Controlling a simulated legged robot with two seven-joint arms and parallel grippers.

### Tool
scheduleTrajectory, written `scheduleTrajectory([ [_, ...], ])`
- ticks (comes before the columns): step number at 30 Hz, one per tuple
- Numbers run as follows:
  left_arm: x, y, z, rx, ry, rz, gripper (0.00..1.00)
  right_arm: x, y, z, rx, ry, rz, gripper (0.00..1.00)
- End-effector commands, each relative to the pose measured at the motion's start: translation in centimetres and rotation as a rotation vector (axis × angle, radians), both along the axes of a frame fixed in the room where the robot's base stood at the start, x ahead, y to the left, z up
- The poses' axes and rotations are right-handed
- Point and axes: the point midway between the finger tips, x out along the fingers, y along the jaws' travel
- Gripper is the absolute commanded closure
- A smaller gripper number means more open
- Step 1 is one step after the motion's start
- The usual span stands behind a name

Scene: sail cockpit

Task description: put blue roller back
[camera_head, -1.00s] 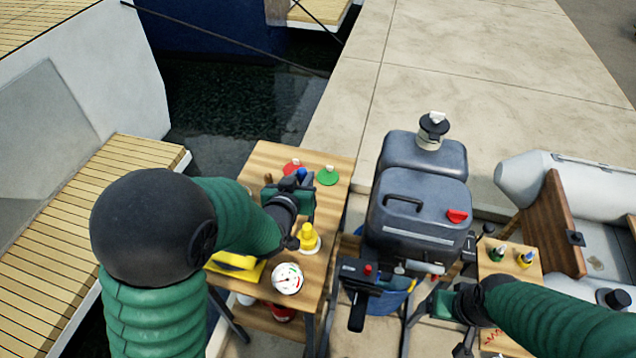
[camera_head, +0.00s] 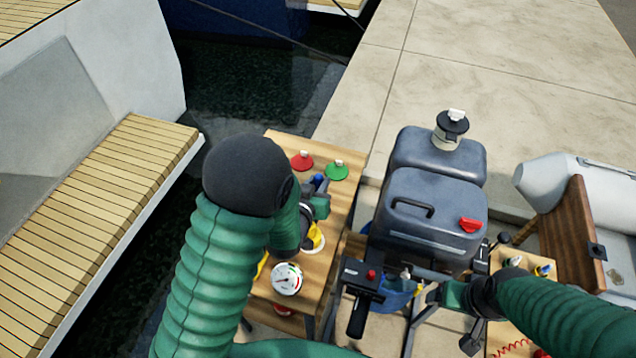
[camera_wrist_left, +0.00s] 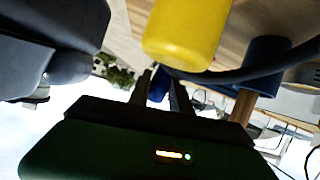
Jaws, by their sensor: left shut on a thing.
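My left gripper (camera_head: 319,186) is over the far part of the small wooden table. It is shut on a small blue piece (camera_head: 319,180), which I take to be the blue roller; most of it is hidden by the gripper. In the left wrist view the blue piece (camera_wrist_left: 158,86) shows between the two dark fingers (camera_wrist_left: 160,90). Another blue cylinder (camera_wrist_left: 266,56) with a wooden stick (camera_wrist_left: 243,104) stands apart from the fingers there. My right gripper (camera_head: 448,297) is low, beside the grey motor; its fingers are not clear.
The wooden table (camera_head: 337,225) holds a red cone (camera_head: 301,161), a green cone (camera_head: 337,171), a white gauge (camera_head: 287,279) and a yellow item (camera_head: 314,238) close to my left gripper. Water lies beyond.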

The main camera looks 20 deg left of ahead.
Motion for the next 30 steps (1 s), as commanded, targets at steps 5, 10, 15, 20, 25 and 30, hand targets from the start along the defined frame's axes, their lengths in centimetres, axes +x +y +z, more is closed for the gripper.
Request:
scheduleTrajectory([
  [5,0.1,0.0,-0.4,0.000,0.000,0.000,0.74,0.0,0.0,-0.4,0.000,0.000,0.000,0.21],
  [10,0.1,0.1,-0.2,0.000,-0.001,0.000,0.53,0.0,0.0,-0.3,0.000,0.000,0.000,0.21],
  [15,0.1,0.0,-0.2,0.000,-0.001,0.000,0.53,0.0,0.0,-0.3,0.000,0.000,0.000,0.21],
  [20,0.1,0.0,0.3,0.000,-0.002,0.000,0.53,0.0,0.0,0.2,0.000,0.000,0.000,0.21],
  [25,-2.3,0.1,1.1,-0.001,-0.001,0.001,0.53,0.0,0.0,0.0,0.000,0.000,0.000,0.21],
  [30,-5.8,0.1,3.2,0.000,0.002,0.001,0.53,0.0,0.0,1.8,0.000,0.001,0.000,0.21],
])
